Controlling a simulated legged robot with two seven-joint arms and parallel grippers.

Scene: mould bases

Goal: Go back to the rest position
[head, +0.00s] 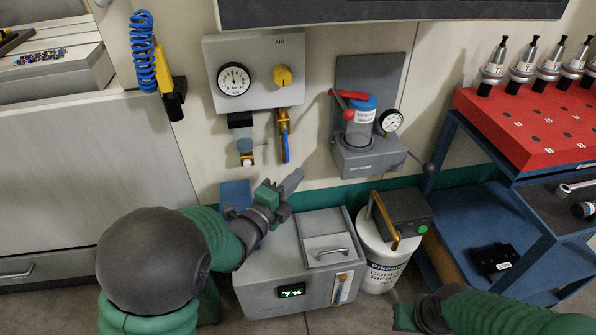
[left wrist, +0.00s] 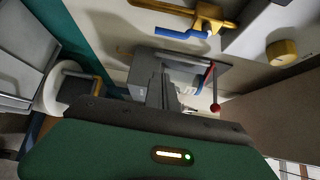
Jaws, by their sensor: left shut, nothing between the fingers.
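My left gripper (head: 292,184) is shut and empty, held in front of the wall above the grey box-shaped unit (head: 262,262). In the left wrist view its closed fingers (left wrist: 162,88) point towards the wall-mounted clamp unit. My right gripper (head: 405,318) is low at the bottom right, partly cut off by the frame edge and blurred into its arm; its finger state does not show.
A wall panel (head: 215,45) carries a gauge, a yellow knob and valves. A wall clamp unit (head: 365,160) has a red lever. A white bucket (head: 385,272) stands beside the grey unit. A blue cart (head: 470,215) with a red tool rack (head: 540,125) is at right.

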